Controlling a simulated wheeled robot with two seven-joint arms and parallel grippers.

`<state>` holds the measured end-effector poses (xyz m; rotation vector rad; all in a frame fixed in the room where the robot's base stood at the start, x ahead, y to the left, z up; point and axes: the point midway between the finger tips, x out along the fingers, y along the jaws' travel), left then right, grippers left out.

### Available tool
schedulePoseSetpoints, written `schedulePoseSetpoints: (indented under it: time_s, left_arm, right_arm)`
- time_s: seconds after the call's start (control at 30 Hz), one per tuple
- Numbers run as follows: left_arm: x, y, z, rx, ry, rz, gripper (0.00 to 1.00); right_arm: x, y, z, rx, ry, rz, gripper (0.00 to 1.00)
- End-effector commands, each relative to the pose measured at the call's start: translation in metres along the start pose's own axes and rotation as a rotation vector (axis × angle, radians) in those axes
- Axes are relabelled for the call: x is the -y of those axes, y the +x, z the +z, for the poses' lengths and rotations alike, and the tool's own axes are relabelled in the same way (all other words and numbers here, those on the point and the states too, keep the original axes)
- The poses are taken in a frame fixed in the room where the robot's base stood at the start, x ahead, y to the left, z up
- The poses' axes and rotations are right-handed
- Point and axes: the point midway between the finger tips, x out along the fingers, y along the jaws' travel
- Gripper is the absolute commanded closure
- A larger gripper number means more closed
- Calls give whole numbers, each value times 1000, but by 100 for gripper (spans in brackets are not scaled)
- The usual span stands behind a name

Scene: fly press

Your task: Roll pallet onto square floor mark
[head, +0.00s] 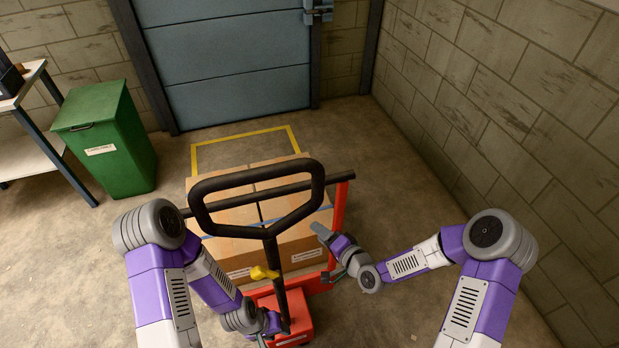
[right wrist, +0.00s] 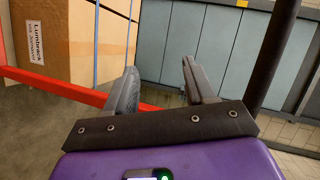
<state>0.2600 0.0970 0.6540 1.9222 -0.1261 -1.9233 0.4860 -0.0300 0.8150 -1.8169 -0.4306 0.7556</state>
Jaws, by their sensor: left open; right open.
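The square floor mark (head: 240,136) is a yellow outline on the floor by the shutter door; its near part is hidden behind the load. Brown cartons (head: 292,250) stand at its near side, partly overlapping it in the head view; the pallet under them is hidden. A red pallet truck (head: 290,302) with a black loop handle (head: 316,195) stands on the near side of the load. My left gripper (head: 280,324) is low beside the handle's shaft, partly hidden. My right gripper (head: 330,254) is open near the red frame, right of the shaft; its empty fingers show in the right wrist view (right wrist: 160,85).
A green bin (head: 110,145) and a shelf table (head: 25,130) stand at the left. The blue-grey shutter door (head: 230,65) closes the back and a block wall (head: 520,110) runs along the right. Bare floor lies on both sides of the load.

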Motion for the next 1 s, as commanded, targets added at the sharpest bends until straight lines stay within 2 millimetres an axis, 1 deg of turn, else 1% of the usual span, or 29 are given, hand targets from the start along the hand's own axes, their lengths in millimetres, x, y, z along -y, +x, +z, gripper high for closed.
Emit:
schedulePoseSetpoints:
  time_s: [0.03,0.1,0.2,0.3,0.37,0.43,0.6,0.73,0.87,1.0]
  left_arm:
    - [0,1,0,0,0,0,57]
    - [0,1,0,0,0,0,57]
    - [0,2,0,0,0,0,57]
    - [1,2,0,-1,1,0,57]
    - [1,3,0,-1,1,0,57]
    - [1,4,-1,-1,1,0,57]
    - [2,6,-1,-1,1,0,57]
    - [3,8,-1,-1,1,0,57]
    - [3,9,-1,-1,1,0,57]
    - [3,9,-1,-1,1,0,57]
  right_arm:
    - [28,3,-17,-37,38,-117,45]
    - [63,2,-33,-61,87,-261,45]
    - [96,-3,-46,-66,133,-398,45]
    - [113,-4,-51,-61,153,-465,45]
    - [118,-1,-52,-59,159,-480,45]
    - [123,7,-52,-57,159,-482,45]
    - [135,32,-54,-57,159,-479,45]
    - [142,48,-56,-57,160,-477,45]
    - [147,58,-57,-57,159,-475,45]
    - [148,61,-58,-58,160,-474,45]
